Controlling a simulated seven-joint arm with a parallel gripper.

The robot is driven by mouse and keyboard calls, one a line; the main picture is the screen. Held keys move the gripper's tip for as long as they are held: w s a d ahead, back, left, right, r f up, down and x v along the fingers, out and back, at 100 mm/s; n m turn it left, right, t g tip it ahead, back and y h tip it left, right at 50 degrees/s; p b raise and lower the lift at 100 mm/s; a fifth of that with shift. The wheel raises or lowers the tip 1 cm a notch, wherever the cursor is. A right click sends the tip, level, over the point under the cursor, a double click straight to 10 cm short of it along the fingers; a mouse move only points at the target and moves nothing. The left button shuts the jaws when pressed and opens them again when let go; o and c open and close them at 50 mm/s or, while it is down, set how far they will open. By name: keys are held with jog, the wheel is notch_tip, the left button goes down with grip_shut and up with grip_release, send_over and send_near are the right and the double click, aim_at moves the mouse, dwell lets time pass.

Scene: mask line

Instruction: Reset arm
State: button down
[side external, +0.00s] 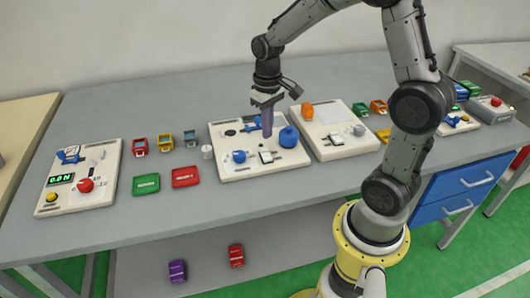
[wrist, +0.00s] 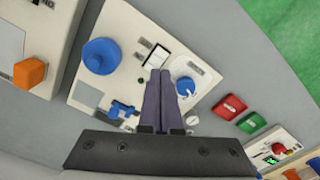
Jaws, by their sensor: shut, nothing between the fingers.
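My gripper (side external: 267,128) is shut and empty. It points down over the middle white panel (side external: 228,173), and in the wrist view its two fingers (wrist: 158,100) lie together above the same panel. This panel carries a large blue round knob (side external: 288,137), a smaller blue knob (side external: 239,156), a small black-and-white switch (side external: 266,157) and a blue clamp-like part (side external: 252,124). I cannot tell whether the fingertips touch the panel. The large blue knob stands just right of the fingers in the side view and shows at upper left in the wrist view (wrist: 103,56).
A left panel (side external: 102,155) has a green display and red knob. A right panel (side external: 340,115) carries an orange block (side external: 307,111). Green (side external: 146,184) and red (side external: 186,176) cases lie in front. Small coloured blocks stand behind. The table's front left is clear.

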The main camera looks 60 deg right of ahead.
jog(key=s+a+r+n+t, duration=0.1)
jog(key=s+a+r+t, duration=0.1)
jog(key=s+a+r, duration=0.3)
jog(key=a+r+n+t, duration=0.1)
jog(key=a+r+t, duration=0.1)
jog(key=r, duration=0.5)
jog(key=s+a+n+t, duration=0.1)
jog(key=s+a, duration=0.2)
jog(key=s, duration=0.8)
jog(key=shift+f+t, duration=0.2)
jog(key=shift+t, duration=0.1)
